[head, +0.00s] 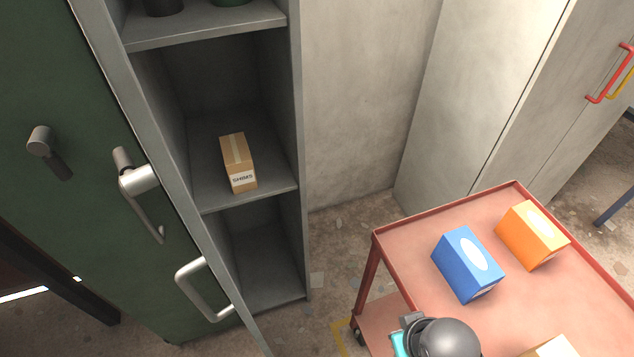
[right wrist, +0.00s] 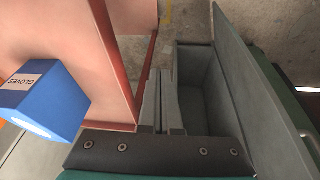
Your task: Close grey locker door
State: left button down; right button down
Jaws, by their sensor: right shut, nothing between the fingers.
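The grey locker (head: 301,150) stands open in the head view. Its grey door (head: 170,140) is swung out toward me and shows as a long, narrow slanting panel left of the opening. A silver bar handle (head: 203,290) sits on the door's outer side. In the right wrist view the door (right wrist: 255,80) stands to the right of the locker interior (right wrist: 195,90). My right gripper (right wrist: 160,78) is shut and empty in the right wrist view, apart from the door and left of it. Its fingers are hidden in the head view. My left gripper is not in view.
A red cart (head: 400,245) stands right of the locker with a blue box (head: 462,268) and an orange box (head: 525,238) on top. A SHIMS box (head: 240,160) lies on a locker shelf. A green cabinet (head: 60,200) with lever handles stands left. Floor shows between locker and cart.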

jog(key=w+d+r+n+t+p, duration=0.1)
jog(key=w+d+r+n+t, duration=0.1)
jog(key=w+r+n+t, duration=0.85)
jog(key=a+r+n+y, duration=0.4)
jog(key=a+n+y, duration=0.7)
jog(key=n, duration=0.2)
jog(key=w+d+p+x, duration=0.1)
jog(key=d+x, duration=0.1)
jog(key=x, duration=1)
jog(key=shift+w+r+p, duration=0.2)
jog(key=shift+w+p, duration=0.2)
jog(key=shift+w, duration=0.25)
